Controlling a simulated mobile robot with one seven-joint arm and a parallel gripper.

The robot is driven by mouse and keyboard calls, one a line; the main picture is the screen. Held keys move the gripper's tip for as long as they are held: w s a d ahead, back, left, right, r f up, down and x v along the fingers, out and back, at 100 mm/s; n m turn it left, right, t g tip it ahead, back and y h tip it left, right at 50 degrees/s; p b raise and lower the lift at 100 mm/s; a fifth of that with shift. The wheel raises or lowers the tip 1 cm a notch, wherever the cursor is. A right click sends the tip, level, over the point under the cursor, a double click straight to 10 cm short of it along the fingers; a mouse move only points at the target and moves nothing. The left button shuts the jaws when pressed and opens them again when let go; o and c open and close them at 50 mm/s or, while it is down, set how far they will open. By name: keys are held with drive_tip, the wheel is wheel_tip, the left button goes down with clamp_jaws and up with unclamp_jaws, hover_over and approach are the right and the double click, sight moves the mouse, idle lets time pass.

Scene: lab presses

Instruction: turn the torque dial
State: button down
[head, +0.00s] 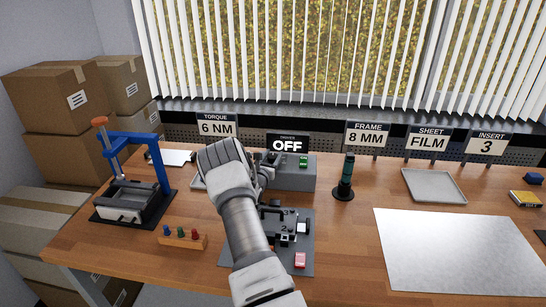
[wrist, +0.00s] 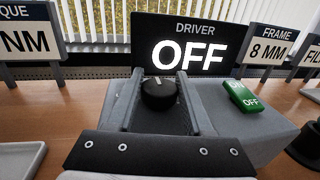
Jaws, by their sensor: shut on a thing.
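The black torque dial (wrist: 158,95) is on the grey driver box (wrist: 262,128), with its pale pointer line toward the top. My gripper (wrist: 159,76) is shut on the dial, one grey finger on each side. The driver display (wrist: 183,49) reads OFF. A torque sign (head: 216,126) at the back reads 6 NM.
A green switch marked OFF (wrist: 242,97) is close to the right of the dial. A dark green cylinder on a stand (head: 345,178) is right of the driver box. A blue-framed press (head: 163,165) stands left. A metal sheet (head: 455,250) lies on the right.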

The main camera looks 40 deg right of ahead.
drive_tip(key=shift+n+t+y, duration=0.3)
drive_tip(key=shift+n+t, duration=0.1)
drive_tip(key=shift+t, duration=0.2)
drive_tip(key=shift+r+n+t+y+p, duration=0.25)
drive_tip(key=shift+n+t+y+p, duration=0.55)
drive_tip(key=shift+n+t+p, duration=0.25)
drive_tip(key=n+t+y+p, duration=0.1)
drive_tip(key=p, duration=0.3)
drive_tip(key=shift+a+t+y, duration=0.1)
drive_tip(key=shift+t+y, duration=0.2)
drive_tip(key=shift+t, duration=0.05)
drive_tip(key=p, duration=0.2)
drive_tip(key=shift+n+t+y+p, duration=0.3)
drive_tip(key=shift+n+p, duration=0.05)
drive_tip(key=shift+f+n+t+y+p, duration=0.25)
drive_tip(key=shift+n+t+y+p, duration=0.35)
drive_tip(key=shift+p, duration=0.65)
drive_tip(key=shift+c, duration=1.5)
unclamp_jaws()
